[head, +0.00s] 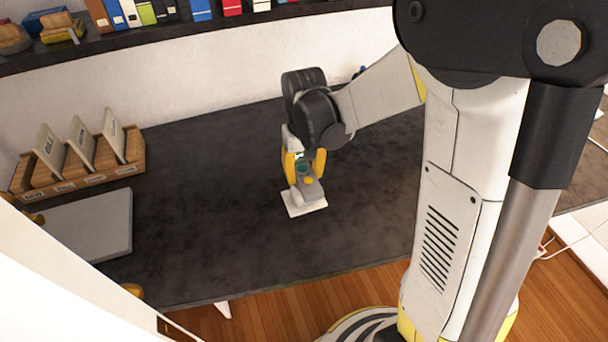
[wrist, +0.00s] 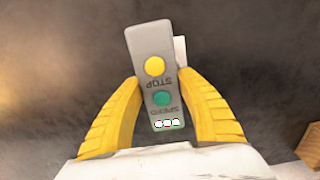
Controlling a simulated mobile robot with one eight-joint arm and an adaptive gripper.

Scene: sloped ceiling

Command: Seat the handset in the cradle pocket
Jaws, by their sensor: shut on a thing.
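The handset (head: 312,191) is a grey block with a yellow STOP button and a green SPEED button. My gripper (head: 305,176) is shut on it, with one yellow finger on each side. In the wrist view the handset (wrist: 147,42) leans slightly between the fingers (wrist: 160,78). A white piece, apparently the cradle (head: 294,208), lies on the dark table under the handset's lower end. Only a sliver of the white piece (wrist: 181,50) shows beside the handset in the wrist view. The pocket is hidden, and I cannot tell whether the handset touches or enters it.
A wooden rack (head: 85,176) with upright labelled cards stands at the left on the dark table (head: 220,190). A grey flat panel (head: 90,222) lies in front of it. A shelf (head: 180,30) with books runs along the back wall. The table around the cradle is clear.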

